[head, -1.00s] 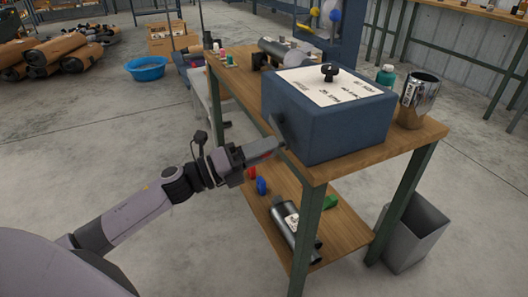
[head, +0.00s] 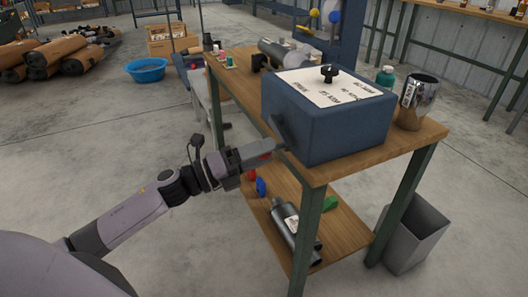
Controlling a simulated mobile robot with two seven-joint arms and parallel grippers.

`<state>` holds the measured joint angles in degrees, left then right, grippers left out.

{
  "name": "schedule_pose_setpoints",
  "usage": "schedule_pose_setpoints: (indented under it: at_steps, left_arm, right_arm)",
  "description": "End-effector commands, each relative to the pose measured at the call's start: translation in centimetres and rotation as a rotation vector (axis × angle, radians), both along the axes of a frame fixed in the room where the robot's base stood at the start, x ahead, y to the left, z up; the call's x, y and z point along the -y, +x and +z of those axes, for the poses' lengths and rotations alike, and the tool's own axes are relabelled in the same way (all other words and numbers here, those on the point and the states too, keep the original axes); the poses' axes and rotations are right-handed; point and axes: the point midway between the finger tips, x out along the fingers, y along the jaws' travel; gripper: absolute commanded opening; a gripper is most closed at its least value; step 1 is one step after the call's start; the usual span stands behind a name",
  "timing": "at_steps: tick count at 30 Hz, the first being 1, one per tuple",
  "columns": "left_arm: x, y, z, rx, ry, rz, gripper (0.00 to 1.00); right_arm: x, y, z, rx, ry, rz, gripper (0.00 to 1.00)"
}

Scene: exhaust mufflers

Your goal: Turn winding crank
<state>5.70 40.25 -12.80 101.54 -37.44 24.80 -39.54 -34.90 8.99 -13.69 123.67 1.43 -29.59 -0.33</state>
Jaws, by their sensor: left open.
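A blue box (head: 326,128) with a white labelled top stands on the near end of the wooden workbench. A dark crank-like part (head: 279,130) sticks out from the box's left side; its handle is largely hidden by my gripper. A black knob (head: 329,74) sits on the box's top. My left gripper (head: 268,151) is open, its fingers pointing right beside the crank and the box's left face. I cannot tell whether it touches the crank. My right gripper is not in view.
The workbench (head: 415,140) also holds a shiny metal cup (head: 417,102) and a teal bottle (head: 385,76). Its lower shelf carries a dark muffler (head: 294,232) and small coloured items. A grey bin (head: 414,232) stands at right. Open floor lies to the left.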

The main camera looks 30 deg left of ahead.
Motion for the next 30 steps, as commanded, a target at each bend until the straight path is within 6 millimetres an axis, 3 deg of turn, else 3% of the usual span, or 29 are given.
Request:
schedule_pose_setpoints:
  at_steps: [15, 30]
  left_arm:
    - [-3.7, -4.3, -1.1, -0.002, 0.001, -0.004, 0.63]
    - [-4.1, -4.7, -1.2, 0.0, 0.001, -0.004, 0.63]
  right_arm:
    - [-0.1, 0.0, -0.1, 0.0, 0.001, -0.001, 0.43]
    - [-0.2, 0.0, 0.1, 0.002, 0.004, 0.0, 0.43]
